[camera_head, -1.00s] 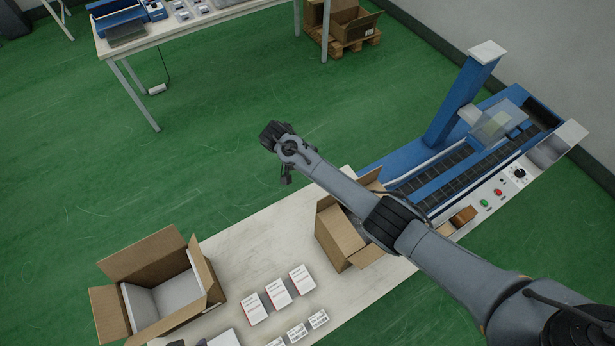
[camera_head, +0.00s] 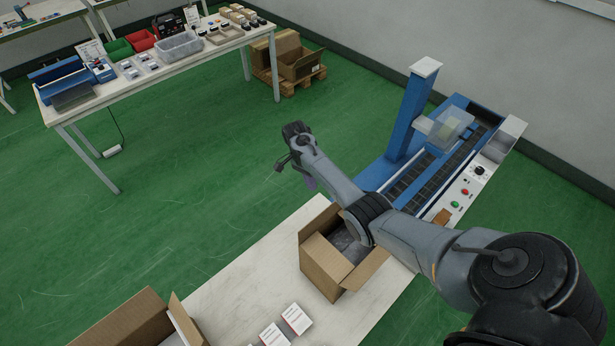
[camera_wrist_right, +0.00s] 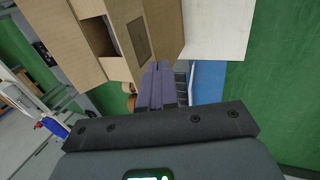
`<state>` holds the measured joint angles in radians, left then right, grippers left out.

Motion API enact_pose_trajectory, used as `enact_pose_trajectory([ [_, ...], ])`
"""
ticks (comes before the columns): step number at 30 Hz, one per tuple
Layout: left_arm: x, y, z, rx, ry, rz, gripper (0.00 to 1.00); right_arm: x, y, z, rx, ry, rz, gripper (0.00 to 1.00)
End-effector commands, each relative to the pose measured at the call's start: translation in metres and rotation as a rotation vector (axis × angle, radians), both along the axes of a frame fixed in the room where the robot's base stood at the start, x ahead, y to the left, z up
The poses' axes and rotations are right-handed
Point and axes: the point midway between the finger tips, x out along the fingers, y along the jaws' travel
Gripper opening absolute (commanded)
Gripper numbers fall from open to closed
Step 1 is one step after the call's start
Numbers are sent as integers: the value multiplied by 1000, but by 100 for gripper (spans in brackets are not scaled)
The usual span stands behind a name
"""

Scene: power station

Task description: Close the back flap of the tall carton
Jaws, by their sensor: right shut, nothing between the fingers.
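The tall carton (camera_head: 322,268) stands on the pale table beside the conveyor in the head view. Its top is at least partly open, with a grey inside showing. One flap (camera_head: 322,220) stands up at its far left edge, and another (camera_head: 366,270) slants outward at the near right. My right forearm hides part of its right side. My right gripper (camera_head: 309,183) is beyond the carton, above its far side, shut and empty. In the right wrist view its purple fingers (camera_wrist_right: 157,88) are together beside the carton's brown panels (camera_wrist_right: 98,40); contact cannot be told. My left gripper is out of view.
A second open carton (camera_head: 128,322) stands at the lower left. White boxes (camera_head: 296,319) lie on the near table (camera_head: 245,285). The blue conveyor machine (camera_head: 408,115) is right of the carton. Green floor is clear beyond the table.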

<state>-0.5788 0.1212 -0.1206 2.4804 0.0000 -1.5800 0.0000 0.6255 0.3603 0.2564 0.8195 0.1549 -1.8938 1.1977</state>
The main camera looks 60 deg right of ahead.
Motion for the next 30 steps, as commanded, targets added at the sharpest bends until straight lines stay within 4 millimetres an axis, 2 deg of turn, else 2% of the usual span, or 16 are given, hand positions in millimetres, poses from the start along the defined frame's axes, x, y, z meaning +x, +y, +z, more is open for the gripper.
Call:
enact_pose_trajectory([
  [8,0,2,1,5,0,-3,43,-21,5,-52,2,4,0,0],
  [12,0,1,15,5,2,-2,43,-36,9,-49,0,1,2,0],
  [18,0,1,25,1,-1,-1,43,-53,13,-50,1,1,2,0],
  [30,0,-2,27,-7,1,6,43,-59,14,-52,-1,0,1,0],
])
